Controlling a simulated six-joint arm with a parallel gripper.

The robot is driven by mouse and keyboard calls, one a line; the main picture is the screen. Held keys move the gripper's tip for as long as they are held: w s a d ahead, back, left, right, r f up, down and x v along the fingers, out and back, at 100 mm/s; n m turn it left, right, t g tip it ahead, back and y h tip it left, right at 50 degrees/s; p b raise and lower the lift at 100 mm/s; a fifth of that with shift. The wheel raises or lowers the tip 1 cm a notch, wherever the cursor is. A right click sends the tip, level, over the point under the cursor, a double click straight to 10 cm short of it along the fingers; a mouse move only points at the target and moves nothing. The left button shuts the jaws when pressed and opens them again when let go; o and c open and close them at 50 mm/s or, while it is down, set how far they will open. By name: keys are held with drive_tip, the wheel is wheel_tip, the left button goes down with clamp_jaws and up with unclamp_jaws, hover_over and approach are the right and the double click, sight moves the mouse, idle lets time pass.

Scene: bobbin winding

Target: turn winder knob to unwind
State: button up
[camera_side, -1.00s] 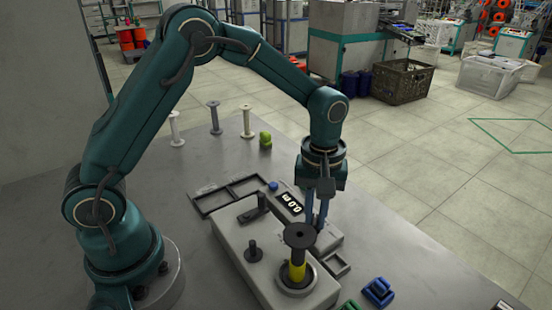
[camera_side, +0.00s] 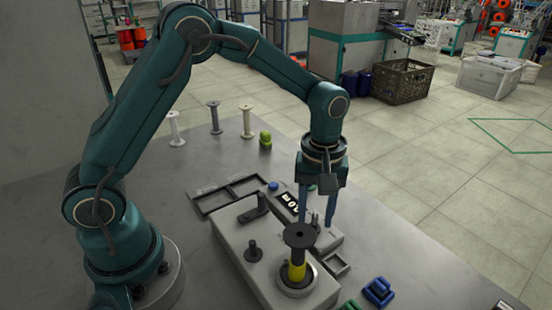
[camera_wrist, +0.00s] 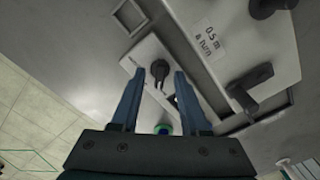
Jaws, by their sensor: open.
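A dark winder knob (camera_wrist: 160,69) with a raised grip stands on a pale panel in the wrist view, between the spread fingers of my gripper (camera_wrist: 158,74). The fingers look apart from it; their exact height over it is unclear. In the side view my gripper (camera_side: 317,220) is open and points down over the far part of the winder (camera_side: 240,240), behind the black-topped bobbin (camera_side: 297,271) with yellow thread. The knob cannot be made out there. The small display (camera_side: 291,204) is partly covered by a finger.
A black lever (camera_side: 253,208) and a black post (camera_side: 254,251) stand on the winder. Empty spools (camera_side: 215,117) stand at the back. A shallow tray (camera_side: 228,192) lies beside the winder.

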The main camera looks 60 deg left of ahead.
sight(315, 219)
drive_tip(key=shift+r, duration=2.25)
drive_tip(key=shift+w+r, duration=0.1)
drive_tip(key=shift+r, duration=0.2)
drive_tip(key=s+a+r+m+t, duration=0.1)
drive_tip(key=s+a+r+t, duration=0.25)
drive_tip(key=s+r, duration=0.45)
drive_tip(key=s+f+m+t, duration=0.1)
drive_tip(key=s+m+t, duration=0.1)
drive_tip(key=s+m, duration=0.5)
drive_tip(key=shift+a+m, duration=0.25)
drive_tip(key=shift+m, duration=0.35)
